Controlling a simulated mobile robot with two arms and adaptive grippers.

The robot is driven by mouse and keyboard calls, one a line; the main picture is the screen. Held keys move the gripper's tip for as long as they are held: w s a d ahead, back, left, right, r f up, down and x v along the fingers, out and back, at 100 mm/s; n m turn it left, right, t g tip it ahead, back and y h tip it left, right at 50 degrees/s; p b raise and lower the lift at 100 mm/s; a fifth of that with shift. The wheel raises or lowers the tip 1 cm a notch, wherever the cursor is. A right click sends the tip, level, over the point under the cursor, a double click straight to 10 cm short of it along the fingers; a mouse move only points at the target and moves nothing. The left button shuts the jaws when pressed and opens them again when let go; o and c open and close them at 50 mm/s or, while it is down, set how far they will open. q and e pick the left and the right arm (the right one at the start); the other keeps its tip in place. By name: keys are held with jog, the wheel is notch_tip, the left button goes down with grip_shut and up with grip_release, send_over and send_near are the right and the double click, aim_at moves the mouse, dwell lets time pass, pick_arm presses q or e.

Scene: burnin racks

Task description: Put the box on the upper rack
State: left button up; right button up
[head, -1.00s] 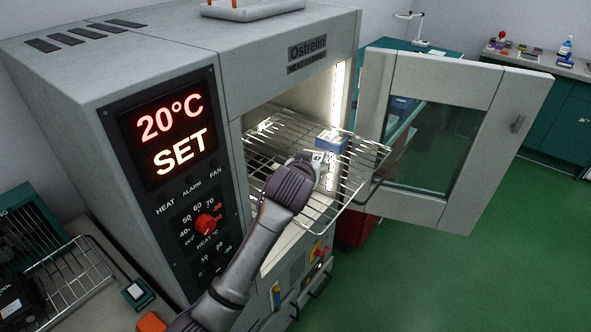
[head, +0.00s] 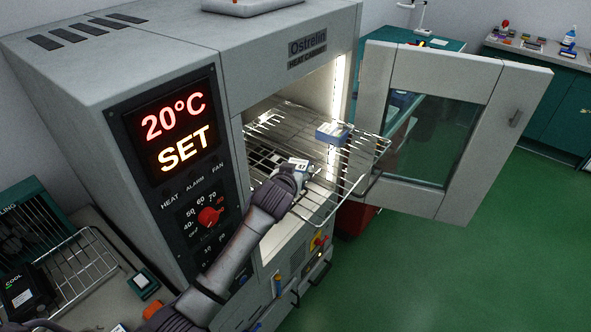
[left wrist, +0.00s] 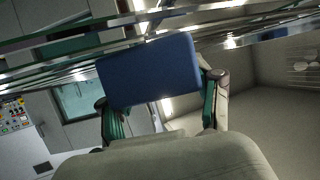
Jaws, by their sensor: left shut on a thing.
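My left gripper (head: 292,174) is shut on a box (head: 299,163) at the front of the wire rack (head: 319,213). In the head view a small white labelled part of this box shows past the fingers. In the left wrist view the held box (left wrist: 150,72) shows a plain blue face between the two fingers (left wrist: 160,110), with rack wires close by along the top. I cannot tell whether the box touches the wires. Another blue box (head: 333,133) lies on the rack, farther back and right. My right gripper is not in view.
The grey heat cabinet (head: 130,75) reads 20°C SET. Its door (head: 463,150) stands open to the right, near the rack's right edge. At lower left a bench holds another wire rack (head: 85,262) and a black box (head: 28,290). Green floor lies clear at right.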

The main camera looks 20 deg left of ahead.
pick_arm(q)
jog(key=o, duration=1.3)
jog(key=shift+f, duration=0.1)
jog(key=shift+r, duration=0.2)
jog(key=shift+s, duration=0.35)
jog(key=b+v, duration=0.1)
jog(key=v, duration=1)
jog(key=shift+s+d+r+b, duration=0.1)
jog(key=shift+s+r+b, duration=0.05)
jog(key=shift+b, duration=0.15)
